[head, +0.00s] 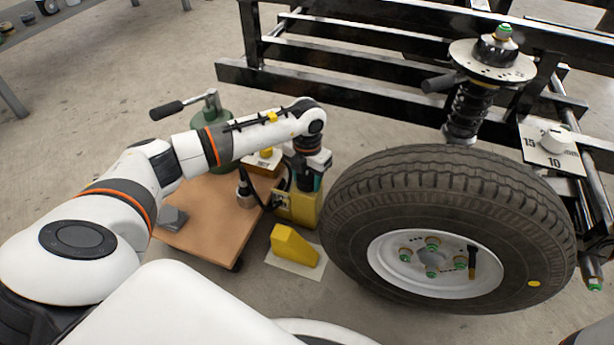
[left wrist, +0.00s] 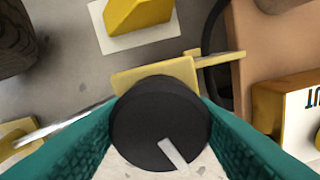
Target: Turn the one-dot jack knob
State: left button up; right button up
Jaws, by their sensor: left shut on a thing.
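In the left wrist view a round black knob (left wrist: 150,115) with a white pointer line sits between the teal fingers of my left gripper (left wrist: 160,130). The fingers press on its two sides, and the gripper is shut on it. The pointer line slants toward the bottom right. Behind the knob is a yellow jack body (left wrist: 135,77). In the head view the jack (head: 298,208) stands on the floor between the cart and the wheel, with my left gripper (head: 310,183) at its top. The wrist hides the knob there. I cannot make out a one-dot mark. My right gripper is not in view.
A large tyred wheel (head: 440,180) stands close on the right. A yellow wedge (head: 293,246) rests on a white plate in front of the jack. A black frame (head: 320,75) stands behind.

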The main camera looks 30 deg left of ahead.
pick_arm(q)
jog(key=shift+r+m+p, duration=0.2)
jog(key=shift+m+p, duration=0.5)
jog(key=shift+p, duration=0.15)
jog(key=shift+m+p, duration=1.05)
jog(key=shift+m, duration=0.15)
jog(key=m+p, duration=0.2)
jog(key=m, duration=0.1)
jog(key=shift+f+m+p, duration=0.1)
jog(key=shift+m+p, duration=0.25)
jog(key=shift+m, duration=0.55)
jog(key=o, duration=1)
